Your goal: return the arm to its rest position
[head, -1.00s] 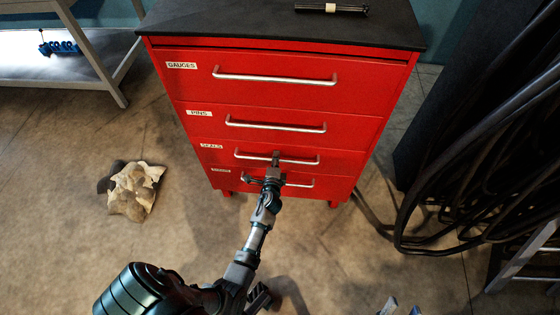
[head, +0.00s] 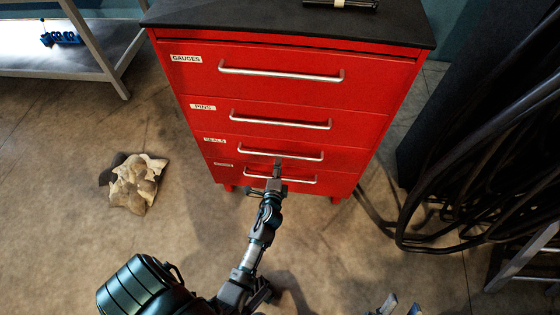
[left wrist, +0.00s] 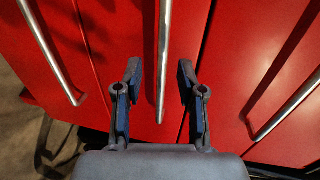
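My left gripper (head: 278,164) is in front of the red drawer cabinet (head: 285,92), just below the third drawer's handle (head: 300,155) in the head view. In the left wrist view my left gripper (left wrist: 158,80) is open, with its two fingers apart. A silver handle (left wrist: 164,60) shows in the gap between them, and neither finger is closed on it. All the drawers look shut. My right gripper (head: 402,306) shows only as two separated fingertips at the bottom edge of the head view.
Black cables (head: 455,190) hang in coils at the right. A crumpled tan cloth (head: 134,184) lies on the floor at the left. A grey bench (head: 85,82) with a blue part stands at the far left. A black cylinder lies on the cabinet's dark top (head: 240,14). The floor around the cloth is clear.

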